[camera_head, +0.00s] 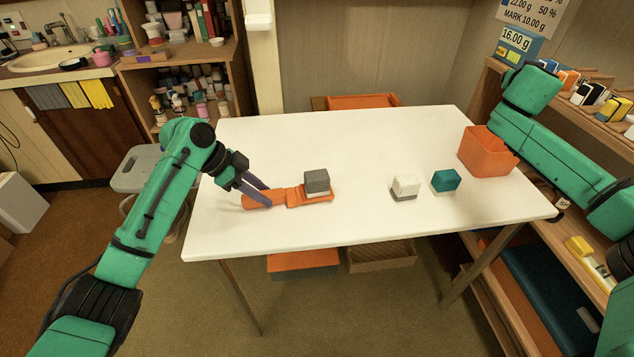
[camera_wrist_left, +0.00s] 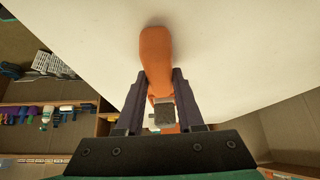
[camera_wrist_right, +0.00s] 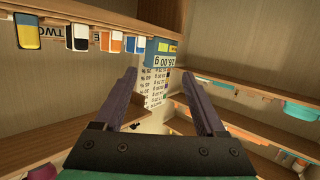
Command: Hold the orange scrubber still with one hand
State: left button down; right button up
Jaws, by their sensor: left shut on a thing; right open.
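The orange scrubber (camera_head: 294,196) lies on the left part of the white table (camera_head: 330,145), its handle to the left and its head to the right. A grey block with a white lower layer (camera_head: 316,182) sits on the head. My left gripper (camera_head: 262,193) is shut on the handle; the left wrist view shows the orange handle (camera_wrist_left: 156,60) between its fingers (camera_wrist_left: 159,85). The grey block also shows there (camera_wrist_left: 164,115). My right gripper (camera_wrist_right: 168,100) is open and empty, away from the table; its fingers are outside the head view.
A white block with a grey base (camera_head: 405,187) and a teal block with a white base (camera_head: 445,181) stand right of centre. An orange bin (camera_head: 487,152) stands at the table's right end. Shelves (camera_head: 590,115) line the right side. The table's back middle is clear.

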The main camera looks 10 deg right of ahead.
pick_arm(q)
jog(key=shift+a, duration=0.1)
pick_arm(e)
jog(key=w+a+f+m+g+y, duration=0.3)
jog(key=a+f+m+y, duration=0.25)
jog(key=a, duration=0.55)
jog(key=m+g+y, duration=0.4)
jog(key=g+y, duration=0.5)
jog(key=y, duration=0.2)
send_near(320, 174)
jog(key=x, duration=0.4)
jog(key=shift+x, duration=3.8)
